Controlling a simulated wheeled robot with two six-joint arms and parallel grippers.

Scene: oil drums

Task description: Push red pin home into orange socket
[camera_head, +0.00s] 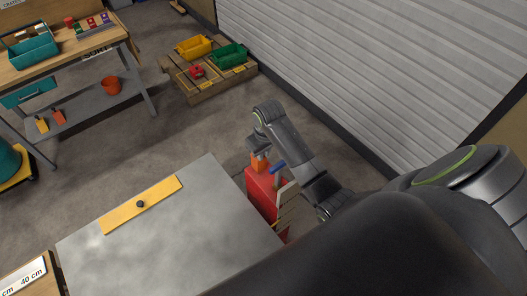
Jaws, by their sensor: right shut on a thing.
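My right gripper (260,152) points down at the top of a red box-like body (262,190), right of the grey tabletop. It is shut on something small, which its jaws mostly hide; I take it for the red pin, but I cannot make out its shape. A small orange piece (259,165), which looks like the orange socket, shows directly under the jaws at the top of the red body. I cannot tell whether the pin is inside it. My left gripper is not in view.
A blue handle-like piece (277,168) and pale upright parts (288,192) stand close beside the gripper. The grey tabletop (170,245) carries a yellow strip (143,204) with a dark knob. A pallet (212,88) with bins and a workbench (62,52) stand farther back.

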